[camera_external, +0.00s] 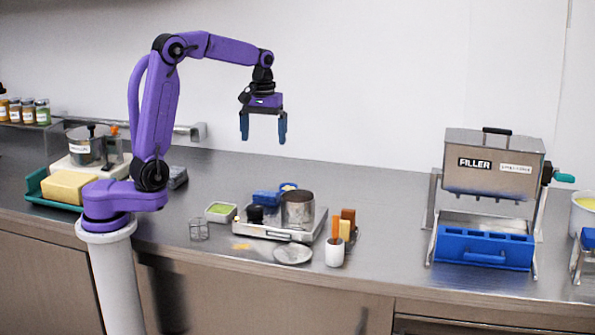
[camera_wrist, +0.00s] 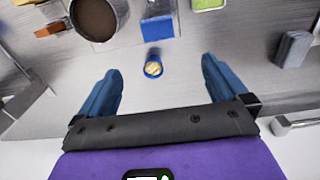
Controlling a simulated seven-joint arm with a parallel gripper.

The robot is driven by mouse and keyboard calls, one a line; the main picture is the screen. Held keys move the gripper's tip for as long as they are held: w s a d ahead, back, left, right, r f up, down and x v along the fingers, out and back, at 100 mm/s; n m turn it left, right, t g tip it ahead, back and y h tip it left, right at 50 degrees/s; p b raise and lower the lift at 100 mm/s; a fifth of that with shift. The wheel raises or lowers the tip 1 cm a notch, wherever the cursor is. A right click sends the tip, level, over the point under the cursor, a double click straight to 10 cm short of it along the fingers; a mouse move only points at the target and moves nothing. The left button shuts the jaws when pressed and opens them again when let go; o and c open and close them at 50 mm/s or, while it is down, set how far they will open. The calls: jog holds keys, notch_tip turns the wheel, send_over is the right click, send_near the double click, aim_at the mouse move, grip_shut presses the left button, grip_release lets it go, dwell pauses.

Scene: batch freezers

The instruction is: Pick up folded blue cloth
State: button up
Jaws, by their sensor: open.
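A flat blue rectangular item, which looks like the folded blue cloth (camera_external: 266,197), lies behind the scale, left of a metal pot. In the wrist view the blue cloth (camera_wrist: 157,29) is at the top centre, beyond my fingertips. My gripper (camera_external: 263,137) is open and empty, pointing down, well above the counter and roughly over the cloth's area. In the wrist view my gripper (camera_wrist: 160,66) shows both blue fingers wide apart with nothing held.
A small blue-rimmed cup (camera_wrist: 153,69) stands near the cloth. The metal pot (camera_external: 298,211) is on its right, a green-filled dish (camera_external: 221,211) on its left. A grey-blue block (camera_wrist: 293,48) lies farther left along the counter.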

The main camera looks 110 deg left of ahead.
send_over(267, 192)
jog(key=f, duration=1.1)
jog(key=shift+s+a+f, duration=0.1)
jog(key=shift+s+f, duration=0.1)
jog(key=shift+f, duration=0.15)
jog(key=shift+w+f, duration=0.15)
jog(key=shift+f, duration=1.2)
jog(key=shift+w+f, duration=0.15)
jog(key=shift+f, duration=1.2)
jog(key=c, duration=1)
